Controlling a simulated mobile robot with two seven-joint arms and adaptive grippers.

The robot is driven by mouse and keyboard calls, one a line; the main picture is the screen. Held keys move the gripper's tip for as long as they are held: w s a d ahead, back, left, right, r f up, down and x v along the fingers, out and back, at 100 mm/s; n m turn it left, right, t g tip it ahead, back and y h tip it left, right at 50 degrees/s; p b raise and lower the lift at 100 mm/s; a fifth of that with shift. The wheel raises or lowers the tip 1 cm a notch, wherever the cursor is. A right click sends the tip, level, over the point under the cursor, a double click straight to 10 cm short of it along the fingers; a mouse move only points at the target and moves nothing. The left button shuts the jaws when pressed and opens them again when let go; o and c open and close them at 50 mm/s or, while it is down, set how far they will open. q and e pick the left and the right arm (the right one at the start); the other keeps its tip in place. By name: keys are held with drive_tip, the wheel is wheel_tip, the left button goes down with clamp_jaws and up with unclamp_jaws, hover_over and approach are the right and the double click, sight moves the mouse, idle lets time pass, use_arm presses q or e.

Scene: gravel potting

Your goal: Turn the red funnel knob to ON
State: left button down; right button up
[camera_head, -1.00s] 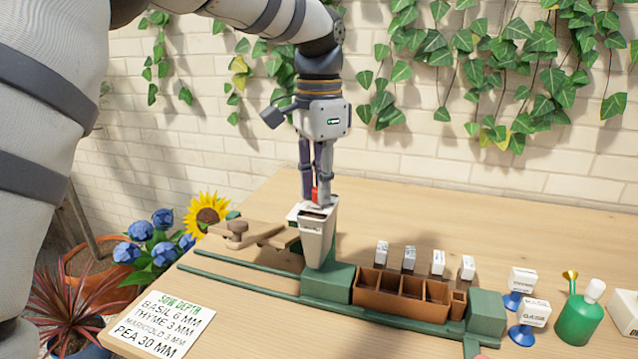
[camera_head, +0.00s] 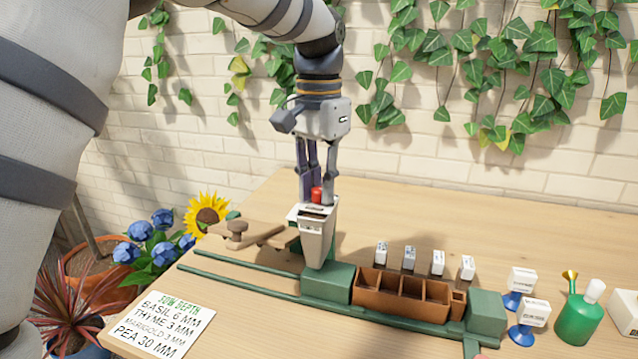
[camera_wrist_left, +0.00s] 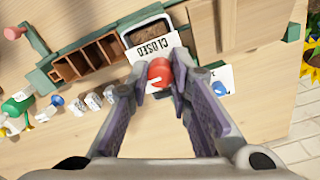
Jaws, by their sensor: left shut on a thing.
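My left gripper (camera_head: 315,197) points down over the funnel, shut on the knob. In the left wrist view the knob (camera_wrist_left: 160,72) sits between the two fingertips, with a small pale mark on its left side. A white plate on the funnel (camera_wrist_left: 155,48) reads CLOSED beside the knob, upside down in that view. I cannot read an ON mark. My right gripper is not in view.
A brown compartment tray (camera_head: 403,294) stands between green blocks on the rail (camera_head: 240,289). Several small white packets stand behind it. A green bottle (camera_head: 578,319) and blue-based labels are at right. A wooden part (camera_head: 240,236) lies left of the funnel. The table behind is clear.

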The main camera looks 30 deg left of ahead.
sight(318, 189)
use_arm(q)
drive_tip(key=c, duration=1.4)
unclamp_jaws()
drive_tip(key=shift+c, duration=0.2)
wheel_tip(318, 189, up, 12)
